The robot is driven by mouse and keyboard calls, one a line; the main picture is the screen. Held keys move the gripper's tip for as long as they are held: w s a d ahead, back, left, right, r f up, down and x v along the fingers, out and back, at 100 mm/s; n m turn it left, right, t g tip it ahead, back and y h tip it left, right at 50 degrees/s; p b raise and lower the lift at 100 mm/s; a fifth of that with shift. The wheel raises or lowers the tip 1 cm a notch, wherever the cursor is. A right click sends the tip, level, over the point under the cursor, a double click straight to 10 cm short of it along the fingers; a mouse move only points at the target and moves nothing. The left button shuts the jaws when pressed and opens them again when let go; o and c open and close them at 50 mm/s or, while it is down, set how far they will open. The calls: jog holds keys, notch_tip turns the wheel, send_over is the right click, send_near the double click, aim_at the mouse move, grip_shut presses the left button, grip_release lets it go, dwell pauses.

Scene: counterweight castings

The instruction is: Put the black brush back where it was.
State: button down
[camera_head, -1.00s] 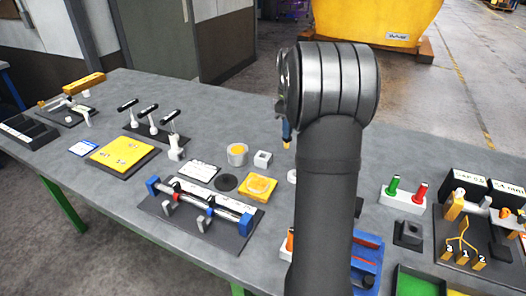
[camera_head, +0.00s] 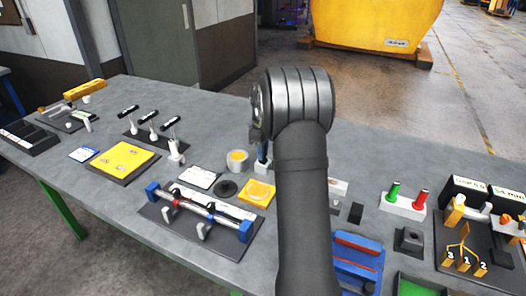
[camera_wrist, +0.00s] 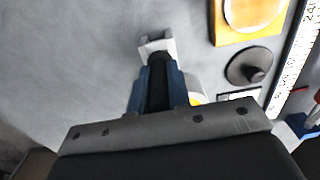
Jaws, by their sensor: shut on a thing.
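My gripper (camera_wrist: 156,82) is shut on the black brush (camera_wrist: 158,92), a dark shaft between its two blue fingers in the wrist view. A small pale square block (camera_wrist: 155,46) lies right at the fingertips, partly covered by them. In the head view my gripper (camera_head: 262,152) points down at this block (camera_head: 262,165), beside the round cup with yellow contents (camera_head: 237,160). The lower end of the brush is hidden, so I cannot tell whether it is inside the block or above it.
A black disc with a knob (camera_head: 226,188) and a yellow plate (camera_head: 257,193) lie close by, nearer the front. A rail fixture with blue ends (camera_head: 198,212) stands in front of them. A white stand with green and red pegs (camera_head: 403,206) is at right. The table behind the block is clear.

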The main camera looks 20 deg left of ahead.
jog(key=shift+f, duration=0.1)
jog(key=shift+f, duration=0.15)
jog(key=c, duration=1.3)
grip_release()
jog(key=shift+c, duration=0.2)
notch_tip(320, 180, up, 12)
jog(key=shift+r, duration=0.25)
jog(key=shift+f, duration=0.1)
notch_tip(320, 180, down, 12)
jog(key=shift+r, duration=1.85)
